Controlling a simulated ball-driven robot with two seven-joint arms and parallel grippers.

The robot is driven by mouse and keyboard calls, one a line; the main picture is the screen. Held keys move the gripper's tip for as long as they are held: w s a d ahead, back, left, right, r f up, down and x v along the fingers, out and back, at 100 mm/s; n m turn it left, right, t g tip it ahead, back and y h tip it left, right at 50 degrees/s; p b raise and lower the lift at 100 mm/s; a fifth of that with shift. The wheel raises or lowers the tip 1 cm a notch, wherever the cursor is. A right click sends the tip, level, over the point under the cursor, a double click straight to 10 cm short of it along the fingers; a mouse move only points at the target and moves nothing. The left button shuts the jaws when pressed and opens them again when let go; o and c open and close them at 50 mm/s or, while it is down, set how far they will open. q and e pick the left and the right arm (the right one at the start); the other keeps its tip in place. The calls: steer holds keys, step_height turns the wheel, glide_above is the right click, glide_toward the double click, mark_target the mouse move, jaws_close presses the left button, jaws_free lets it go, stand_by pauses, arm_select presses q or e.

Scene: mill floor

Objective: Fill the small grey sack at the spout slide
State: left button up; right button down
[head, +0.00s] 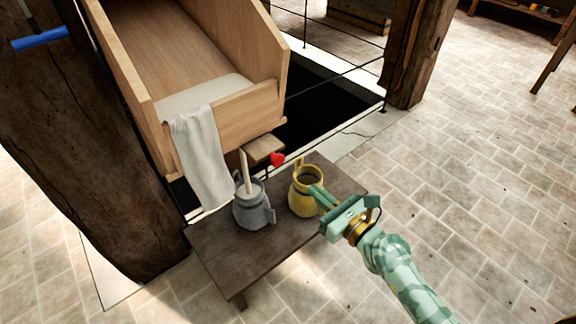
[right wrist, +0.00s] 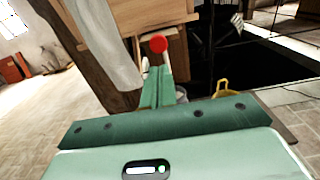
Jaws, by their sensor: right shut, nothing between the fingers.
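The small grey sack (head: 254,212) stands upright and open on a low dark bench, with a pale stick (head: 246,175) rising from its mouth. In the right wrist view the grey sack (right wrist: 181,95) is mostly hidden behind my fingers. A red knob (head: 277,159) sits by a small wooden piece (head: 262,149) under the chute; the knob (right wrist: 158,44) also shows just above my fingertips in the right wrist view. My right gripper (head: 315,191) is shut and empty, overlapping the yellow sack's right side in the head view. My left gripper is out of view.
A yellow sack (head: 302,201) stands right of the grey one on the bench (head: 215,256). A wooden chute (head: 225,125) with a pale cloth (head: 203,160) over its lip hangs above. Thick posts flank a dark floor opening (head: 320,105). Brick floor (head: 470,200) lies clear at right.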

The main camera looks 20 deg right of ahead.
mark_target(281, 159)
steer(key=x, duration=1)
steer(key=shift+w+a+f, duration=0.1)
steer(key=shift+w+a, duration=0.05)
steer(key=shift+w, duration=0.2)
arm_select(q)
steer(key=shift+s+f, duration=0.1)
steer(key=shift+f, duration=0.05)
arm_select(e)
steer(key=b+x, duration=0.1)
steer(key=x, duration=0.4)
steer(key=shift+f+b, duration=0.1)
steer(key=shift+b, duration=0.3)
steer(key=shift+w, duration=0.15)
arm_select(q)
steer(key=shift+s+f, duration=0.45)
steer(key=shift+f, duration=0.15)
arm_select(e)
steer(key=shift+r, duration=0.4)
